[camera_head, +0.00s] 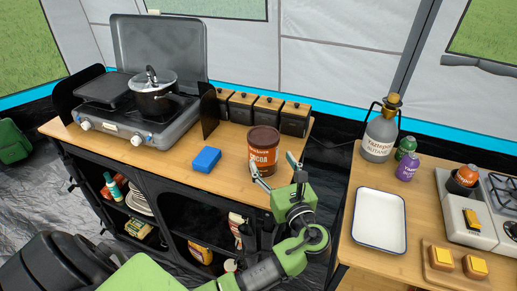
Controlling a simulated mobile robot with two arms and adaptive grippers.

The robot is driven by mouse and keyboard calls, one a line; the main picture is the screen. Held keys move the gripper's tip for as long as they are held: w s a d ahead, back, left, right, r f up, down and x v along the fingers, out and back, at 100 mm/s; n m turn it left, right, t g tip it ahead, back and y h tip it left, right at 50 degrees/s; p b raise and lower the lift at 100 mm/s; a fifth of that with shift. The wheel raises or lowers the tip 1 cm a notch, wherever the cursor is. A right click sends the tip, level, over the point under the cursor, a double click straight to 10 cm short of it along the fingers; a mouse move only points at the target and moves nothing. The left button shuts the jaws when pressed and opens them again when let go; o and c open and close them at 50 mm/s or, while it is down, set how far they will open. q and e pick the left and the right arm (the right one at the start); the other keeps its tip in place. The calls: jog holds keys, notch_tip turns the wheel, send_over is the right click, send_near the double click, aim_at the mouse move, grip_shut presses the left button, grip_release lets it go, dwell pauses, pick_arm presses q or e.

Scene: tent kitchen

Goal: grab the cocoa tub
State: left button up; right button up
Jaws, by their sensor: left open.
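The cocoa tub (263,154) is a brown-orange tub with a dark lid. It stands upright near the right end of the left wooden counter (226,178). My left gripper (273,172) is open at the counter's front edge, just in front of the tub. One finger lies low by the tub's front and the other by its right side. I cannot tell whether either finger touches the tub. My right gripper is not in view.
A blue block (206,159) lies left of the tub. Several dark canisters (268,115) line the back. A pot (152,95) sits on the camp stove (128,122). A second counter at right holds a white tray (379,219) and a large bottle (379,137).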

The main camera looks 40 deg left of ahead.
aim_at(259, 135)
pick_arm(q)
jog(key=shift+r+x, duration=0.25)
jog(key=shift+x, duration=0.95)
jog(key=p+x, duration=0.1)
jog(key=x, duration=0.3)
jog(key=shift+w+a, duration=0.25)
jog(key=shift+a, duration=0.05)
jog(key=x, duration=0.6)
jog(key=shift+f, duration=0.1)
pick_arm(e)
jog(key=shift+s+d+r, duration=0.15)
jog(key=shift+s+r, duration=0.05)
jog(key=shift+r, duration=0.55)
pick_arm(q)
jog(key=shift+s, duration=0.1)
jog(key=c, duration=1.1)
jog(key=shift+c, duration=1.1)
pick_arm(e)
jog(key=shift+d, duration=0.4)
